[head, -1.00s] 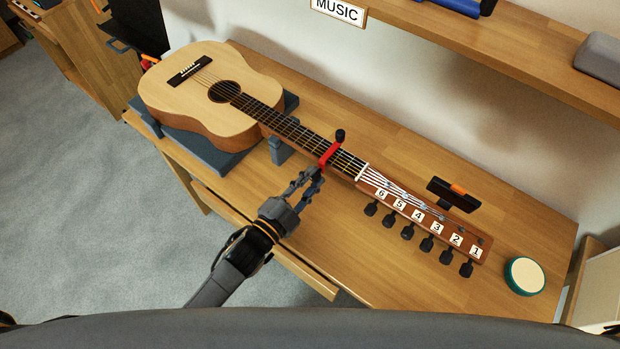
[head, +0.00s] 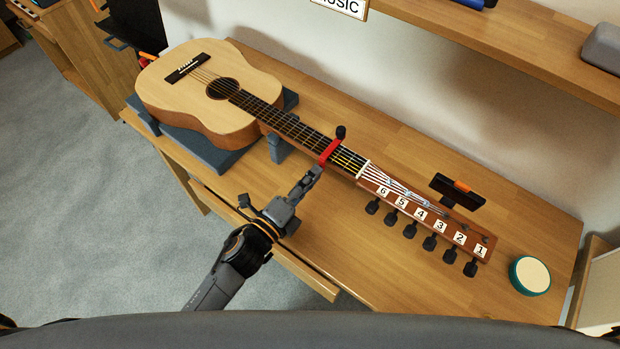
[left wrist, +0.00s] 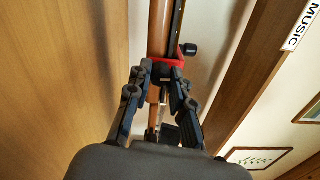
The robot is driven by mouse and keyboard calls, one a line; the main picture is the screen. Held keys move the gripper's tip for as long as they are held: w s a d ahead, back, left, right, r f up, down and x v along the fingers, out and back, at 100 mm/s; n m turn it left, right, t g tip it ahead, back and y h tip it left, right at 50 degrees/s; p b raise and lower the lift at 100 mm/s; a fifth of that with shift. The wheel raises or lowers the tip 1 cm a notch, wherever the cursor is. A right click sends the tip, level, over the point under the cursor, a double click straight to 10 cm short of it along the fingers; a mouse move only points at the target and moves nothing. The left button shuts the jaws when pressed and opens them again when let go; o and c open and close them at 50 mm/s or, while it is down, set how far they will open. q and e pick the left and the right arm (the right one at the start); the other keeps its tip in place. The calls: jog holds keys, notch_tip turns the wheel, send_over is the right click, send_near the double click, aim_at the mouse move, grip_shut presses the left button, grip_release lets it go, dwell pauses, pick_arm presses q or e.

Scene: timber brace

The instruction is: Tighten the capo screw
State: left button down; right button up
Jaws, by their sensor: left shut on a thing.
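The red capo (head: 329,152) sits across the guitar neck, near the nut. A black knob (head: 341,131) stands at its far end. The capo also shows in the left wrist view (left wrist: 171,62), with the knob (left wrist: 188,50) to its right. My left gripper (head: 315,172) reaches the capo's near end from below in the picture. In the left wrist view its fingertips (left wrist: 161,72) close in at the capo, one on each side. It is shut on the capo screw, which the fingertips mostly hide. My right gripper is not in view.
The guitar (head: 205,95) lies on a dark grey stand, its neck propped by a grey support (head: 278,148). Numbered tuning pegs line the headstock (head: 425,215). A shelf (head: 500,50) runs behind.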

pick_arm(q)
jog(key=shift+f+m, duration=0.1)
jog(key=shift+m, duration=0.4)
jog(key=c, duration=1.2)
grip_release()
jog(key=shift+o, duration=0.2)
jog(key=v, duration=1.2)
